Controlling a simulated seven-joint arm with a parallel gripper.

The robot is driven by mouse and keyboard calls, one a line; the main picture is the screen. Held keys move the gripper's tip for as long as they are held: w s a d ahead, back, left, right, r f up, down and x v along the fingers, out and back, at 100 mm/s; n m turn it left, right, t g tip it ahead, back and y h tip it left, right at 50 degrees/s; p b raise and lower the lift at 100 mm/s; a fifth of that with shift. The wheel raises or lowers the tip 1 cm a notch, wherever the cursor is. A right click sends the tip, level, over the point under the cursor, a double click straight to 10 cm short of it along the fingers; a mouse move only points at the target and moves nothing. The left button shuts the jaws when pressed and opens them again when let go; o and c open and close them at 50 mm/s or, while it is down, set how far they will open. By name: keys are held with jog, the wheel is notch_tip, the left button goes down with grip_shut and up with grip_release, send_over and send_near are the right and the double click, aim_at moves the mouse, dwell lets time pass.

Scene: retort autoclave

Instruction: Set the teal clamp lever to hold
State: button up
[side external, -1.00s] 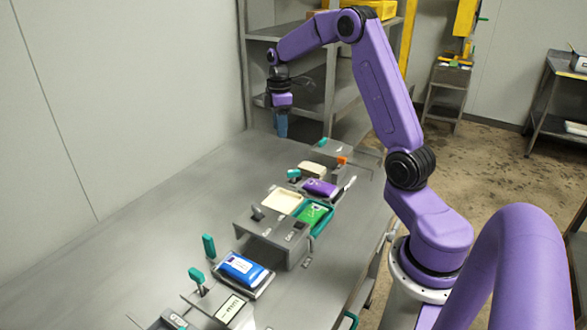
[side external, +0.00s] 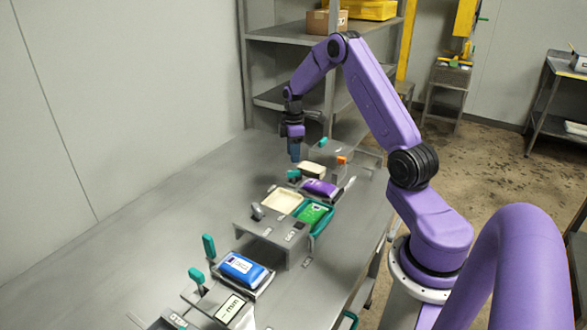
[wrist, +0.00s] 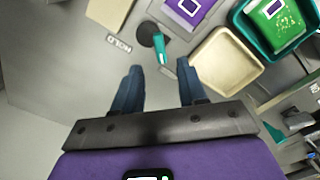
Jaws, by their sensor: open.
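A teal clamp lever (wrist: 158,44) on a dark round pivot shows in the wrist view, beside a plate marked HOLD (wrist: 119,44) to its left. A small teal lever (side external: 293,174) next to the purple pouch in the side view appears to be the same one. My gripper (wrist: 160,68) is open and empty, its two blue fingers apart, with the lever's tip just beyond the gap between them. In the side view my gripper (side external: 295,158) points down above that lever. I cannot tell its exact height.
A purple pouch (side external: 320,188), a cream tray (side external: 282,201) and a green pouch (side external: 313,214) in a teal tray stand close by. Other teal levers (side external: 208,246) and a blue pouch (side external: 243,268) are nearer the camera. The table's left side is clear.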

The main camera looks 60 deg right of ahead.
aim_at(294, 171)
notch_tip(294, 171, down, 6)
jog(key=shift+f, duration=0.25)
grip_shut()
